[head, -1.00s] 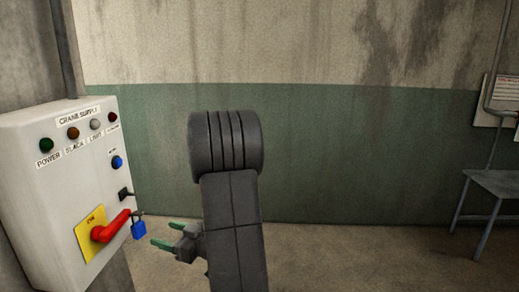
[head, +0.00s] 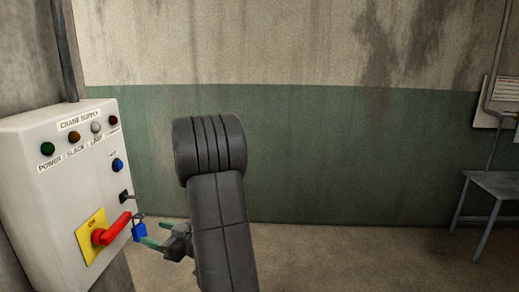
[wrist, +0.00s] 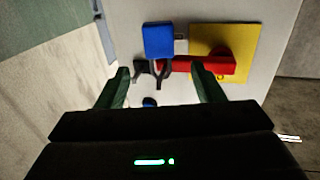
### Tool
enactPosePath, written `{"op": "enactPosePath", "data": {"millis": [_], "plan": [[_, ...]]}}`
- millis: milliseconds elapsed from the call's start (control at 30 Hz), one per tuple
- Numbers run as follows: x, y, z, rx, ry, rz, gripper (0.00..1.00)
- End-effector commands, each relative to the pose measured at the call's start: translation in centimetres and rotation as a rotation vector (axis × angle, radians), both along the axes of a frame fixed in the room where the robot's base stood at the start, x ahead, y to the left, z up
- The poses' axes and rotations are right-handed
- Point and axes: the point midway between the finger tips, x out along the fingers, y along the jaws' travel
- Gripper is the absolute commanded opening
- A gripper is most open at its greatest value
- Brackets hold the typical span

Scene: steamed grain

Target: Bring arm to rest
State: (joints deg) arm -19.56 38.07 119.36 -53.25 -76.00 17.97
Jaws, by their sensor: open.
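My gripper (head: 150,236) is open, with its green fingers pointing left at the control box. The wrist view shows both fingers apart (wrist: 160,82) and the gap empty. A blue padlock (head: 139,232) hangs beside the red handle (head: 113,229) on the box. In the wrist view the padlock (wrist: 158,41) lies just past the fingertips, between their lines. In the head view the fingers overlap it closely; I cannot tell whether they touch. The red handle sits on a yellow plate (head: 88,246) marked ON. My arm's dark links hide part of the wall and floor.
The white control box (head: 55,190), labelled CRANE SUPPLY, has several lamps and a blue button (head: 117,165). A grey metal table (head: 495,186) stands at the far right. The floor (head: 350,255) between is clear, with a green and beige wall (head: 350,150) behind.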

Motion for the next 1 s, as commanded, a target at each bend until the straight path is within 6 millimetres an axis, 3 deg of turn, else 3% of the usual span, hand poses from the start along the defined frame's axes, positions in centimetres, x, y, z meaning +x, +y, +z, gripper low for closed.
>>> {"op": "enactPosePath", "data": {"millis": [300, 500, 1000], "plan": [[1.8, 5.4, 0.5, 0.0, 0.0, 0.002, 0.61], [1.8, 3.9, 1.6, -0.001, 0.003, -0.004, 0.61], [1.2, -3.4, 1.6, 0.0, 0.0, -0.005, 0.61]]}}
